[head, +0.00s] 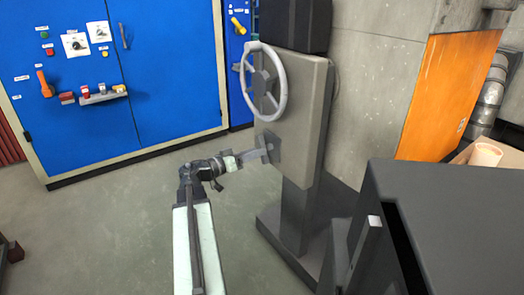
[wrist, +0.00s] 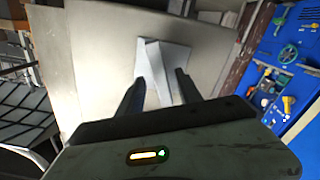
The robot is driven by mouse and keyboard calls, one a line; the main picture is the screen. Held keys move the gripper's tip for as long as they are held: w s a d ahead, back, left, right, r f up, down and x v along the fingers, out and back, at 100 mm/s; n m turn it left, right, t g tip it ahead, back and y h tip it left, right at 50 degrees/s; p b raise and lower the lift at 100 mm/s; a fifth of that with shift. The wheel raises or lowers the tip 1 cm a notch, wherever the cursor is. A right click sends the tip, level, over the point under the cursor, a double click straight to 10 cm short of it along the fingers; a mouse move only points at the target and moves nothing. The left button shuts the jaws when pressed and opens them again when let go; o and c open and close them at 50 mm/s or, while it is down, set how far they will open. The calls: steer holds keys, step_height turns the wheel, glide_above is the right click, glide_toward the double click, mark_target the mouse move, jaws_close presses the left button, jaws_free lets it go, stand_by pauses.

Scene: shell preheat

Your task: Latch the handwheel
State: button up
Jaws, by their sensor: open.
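The handwheel (head: 283,93) is a light grey ring with spokes on the upper face of a grey upright housing. Below it, a small grey square plate with a projecting bar, seemingly the latch (head: 268,147), sits on the same face. In the wrist view the light grey plate and bar (wrist: 152,68) stand out from the flat panel. My gripper (head: 252,158) is in front of this plate, below the wheel. In the wrist view my gripper (wrist: 158,88) has its dark fingers apart, with the bar between them. I cannot tell whether either finger touches it.
The grey housing (head: 306,120) stands on a dark column and base. A blue control cabinet (head: 125,125) with knobs and handles stands at the back left. A dark box (head: 460,230) fills the right foreground. An orange door (head: 450,95) is behind.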

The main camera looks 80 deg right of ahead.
steer(key=x, duration=0.3)
steer(key=shift+s+d, duration=0.2)
steer(key=shift+d, duration=0.05)
